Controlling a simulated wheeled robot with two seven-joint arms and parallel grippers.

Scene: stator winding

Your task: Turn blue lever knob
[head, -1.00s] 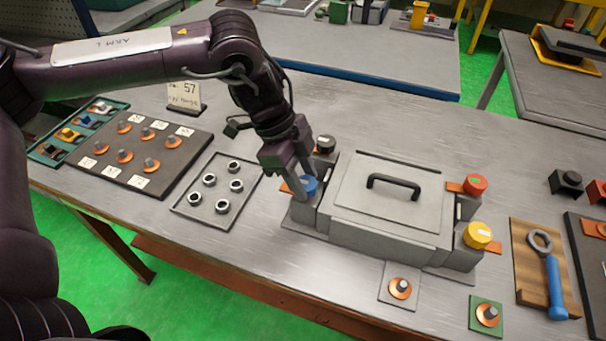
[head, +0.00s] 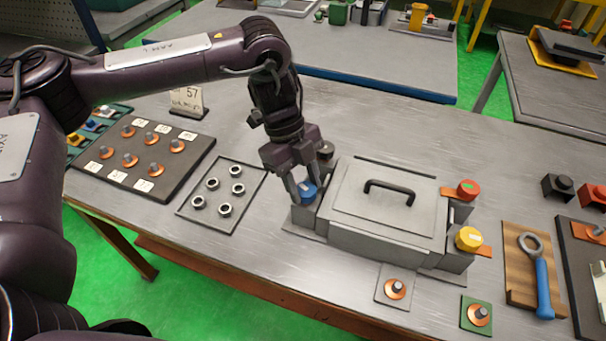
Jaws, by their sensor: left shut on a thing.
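The blue lever knob (head: 307,191) sits at the left end of a grey box (head: 385,240) with a black handle on its lid. My left gripper (head: 303,193) comes down from above with its fingers on either side of the blue knob, shut on it. The fingers hide part of the knob, and its lever cannot be made out. A red knob (head: 468,190) and a yellow knob (head: 468,239) are at the box's right end. My right gripper is not in view.
A tray of metal nuts (head: 233,212) lies left of the box, beside a dark board with copper terminals (head: 190,166). A blue-handled wrench (head: 543,285) lies on a wooden board to the right. Small terminal plates (head: 378,295) lie in front.

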